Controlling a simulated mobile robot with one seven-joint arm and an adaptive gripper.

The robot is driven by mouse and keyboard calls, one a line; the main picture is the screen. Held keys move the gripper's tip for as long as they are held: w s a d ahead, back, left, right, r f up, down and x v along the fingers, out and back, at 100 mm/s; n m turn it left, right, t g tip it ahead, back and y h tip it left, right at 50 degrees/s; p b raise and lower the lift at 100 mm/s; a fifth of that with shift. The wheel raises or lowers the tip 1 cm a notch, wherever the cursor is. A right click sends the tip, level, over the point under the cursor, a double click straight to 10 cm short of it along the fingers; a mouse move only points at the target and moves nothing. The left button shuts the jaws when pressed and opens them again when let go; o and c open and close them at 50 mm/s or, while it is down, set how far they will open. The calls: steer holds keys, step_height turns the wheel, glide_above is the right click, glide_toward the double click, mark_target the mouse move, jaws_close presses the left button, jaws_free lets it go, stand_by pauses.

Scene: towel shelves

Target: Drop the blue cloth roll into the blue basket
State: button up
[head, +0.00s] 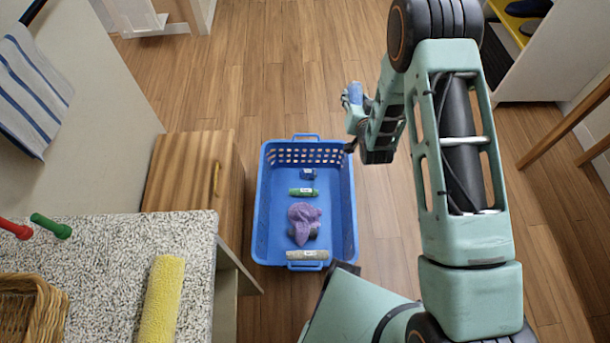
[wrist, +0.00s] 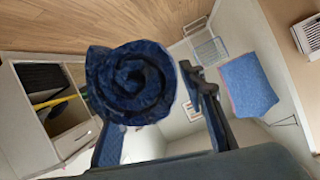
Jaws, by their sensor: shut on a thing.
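The blue cloth roll (wrist: 132,84) is dark blue, its spiral end facing the wrist camera. My gripper (wrist: 145,90) is shut on it, one finger on each side. In the head view my gripper (head: 354,100) is above the floor, past the far right corner of the blue basket, and a bit of blue cloth (head: 356,90) shows between the fingers; the rest is hidden. The blue basket (head: 262,205) stands on the floor in the middle, open at the top. The roll is outside it.
In the basket lie a small dark blue item (head: 308,174), a green roll (head: 303,192), a crumpled purple cloth (head: 303,220) and a beige roll (head: 307,254). A wooden cabinet (head: 190,170) and a speckled counter (head: 110,270) with a yellow roll (head: 162,300) stand to the left.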

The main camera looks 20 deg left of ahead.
steer(key=s+a+f+b, duration=0.3)
steer(key=s+f+b, duration=0.1)
steer(key=f, duration=0.8)
steer(key=s+a+f+y+b, duration=0.1)
steer(key=s+a+f+b, duration=0.3)
steer(key=f, duration=0.8)
steer(key=s+a+f+n+g+b, duration=0.1)
steer(key=s+a+f+b, duration=0.3)
steer(key=f+b, duration=0.3)
step_height(320, 180, down, 5)
steer(key=shift+s, duration=0.1)
steer(key=o, duration=1.2)
steer(key=shift+o, duration=0.2)
steer(key=shift+s, duration=0.1)
steer(key=v, duration=0.7)
steer(key=shift+d, duration=0.25)
